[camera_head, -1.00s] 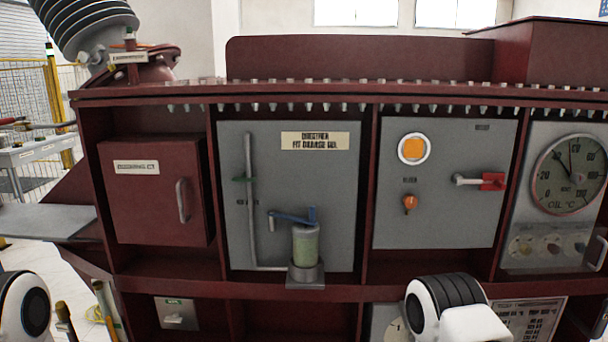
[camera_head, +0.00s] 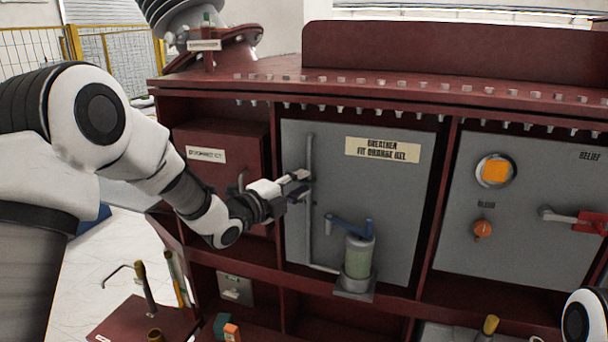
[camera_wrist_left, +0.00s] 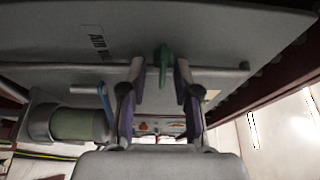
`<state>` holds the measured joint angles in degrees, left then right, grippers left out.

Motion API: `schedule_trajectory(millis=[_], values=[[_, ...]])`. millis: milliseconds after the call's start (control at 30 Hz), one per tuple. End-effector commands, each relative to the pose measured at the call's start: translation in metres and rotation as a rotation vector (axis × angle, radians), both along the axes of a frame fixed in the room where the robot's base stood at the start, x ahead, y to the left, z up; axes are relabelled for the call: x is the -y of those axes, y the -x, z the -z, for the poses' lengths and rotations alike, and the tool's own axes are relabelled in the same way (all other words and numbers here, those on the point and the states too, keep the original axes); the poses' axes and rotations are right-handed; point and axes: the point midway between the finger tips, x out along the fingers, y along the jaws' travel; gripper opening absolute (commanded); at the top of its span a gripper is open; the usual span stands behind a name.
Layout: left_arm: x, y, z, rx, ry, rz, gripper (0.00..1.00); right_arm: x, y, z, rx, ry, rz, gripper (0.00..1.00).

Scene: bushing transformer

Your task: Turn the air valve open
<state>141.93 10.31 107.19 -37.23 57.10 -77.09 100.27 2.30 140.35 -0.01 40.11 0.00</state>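The air valve's green handle (camera_wrist_left: 163,57) sits on a grey pipe (camera_head: 309,225) on the grey breather panel (camera_head: 385,190). In the left wrist view the handle shows between the tips of my left gripper (camera_wrist_left: 160,72), with a gap on both sides. The fingers are apart and hold nothing. In the head view my left gripper (camera_head: 299,186) is at the pipe and hides the handle. A partly cut-off "AIR" label (camera_wrist_left: 98,42) is beside the pipe in the wrist view. My right gripper is out of view; only part of my right arm shows at the lower right.
A breather (camera_head: 359,257) with a blue lever (camera_head: 349,226) stands right of the pipe, close to my left fingers. A dark red box (camera_head: 220,160) is left of the panel. An orange knob (camera_head: 483,229) and a red-handled lever (camera_head: 590,221) are farther right.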

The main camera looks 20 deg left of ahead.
Motion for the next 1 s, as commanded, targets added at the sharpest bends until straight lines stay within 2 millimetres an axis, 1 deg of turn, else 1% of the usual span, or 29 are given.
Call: schedule_trajectory(millis=[33, 100, 333, 367, 400, 433, 767, 867, 1000], values=[[0.003, -0.006, -0.003, 0.0, -0.001, 0.0, 0.31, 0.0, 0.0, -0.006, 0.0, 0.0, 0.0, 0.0], [0.005, -0.01, -0.001, 0.0, 0.001, 0.0, 0.31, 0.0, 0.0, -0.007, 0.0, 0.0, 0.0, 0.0], [0.006, -0.012, 0.001, -0.001, 0.002, 0.0, 0.31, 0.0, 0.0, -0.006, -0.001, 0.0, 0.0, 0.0], [0.006, -0.012, 0.001, -0.001, 0.002, 0.0, 0.24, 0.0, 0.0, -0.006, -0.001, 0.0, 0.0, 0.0], [0.006, -0.012, 0.001, -0.001, 0.002, 0.0, 0.1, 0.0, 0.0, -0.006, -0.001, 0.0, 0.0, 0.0], [0.006, -0.012, 0.001, -0.001, 0.002, 0.0, 0.0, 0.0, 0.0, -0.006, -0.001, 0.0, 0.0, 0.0], [0.006, -0.012, 0.002, 0.001, 0.013, 0.001, 0.0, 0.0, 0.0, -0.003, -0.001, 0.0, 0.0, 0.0], [0.006, -0.012, 0.003, 0.002, 0.033, 0.001, 0.0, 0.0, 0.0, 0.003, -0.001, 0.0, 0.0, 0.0], [0.006, -0.012, 0.005, 0.001, 0.089, 0.002, 0.0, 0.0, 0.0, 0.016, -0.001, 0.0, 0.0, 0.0]])
